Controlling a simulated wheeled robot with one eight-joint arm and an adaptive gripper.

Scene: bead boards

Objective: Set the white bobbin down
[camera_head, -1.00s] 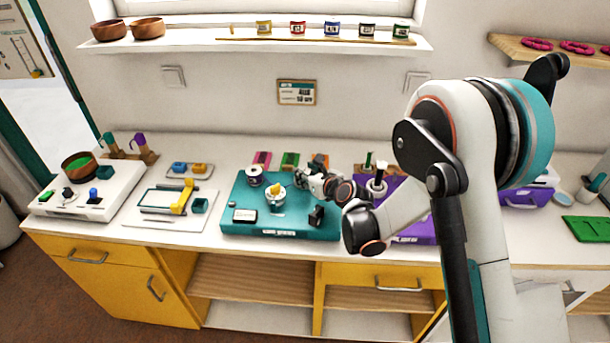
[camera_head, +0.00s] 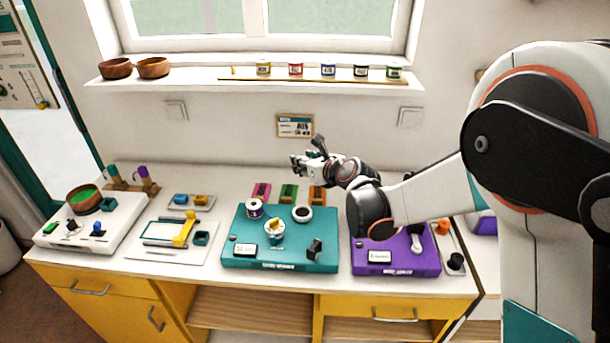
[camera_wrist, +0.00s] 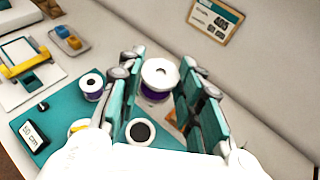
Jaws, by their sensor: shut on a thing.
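My gripper (camera_wrist: 160,88) is shut on the white bobbin (camera_wrist: 161,73), which shows a round white top with a centre hole and purple beneath it. In the head view my gripper (camera_head: 304,165) is raised behind the teal board (camera_head: 235,225), near the wall; the bobbin is hard to make out there. A second white-rimmed bobbin with purple (camera_head: 254,208) stands at the board's back left. A white ring with a dark centre (camera_head: 302,213) is at its back right and also shows below the fingers in the wrist view (camera_wrist: 140,132).
The teal board also carries a yellow-topped spool (camera_head: 274,229), a display (camera_head: 245,250) and a black block (camera_head: 315,249). A purple board (camera_head: 395,264) lies to the right. A sign (camera_head: 295,126) hangs on the wall.

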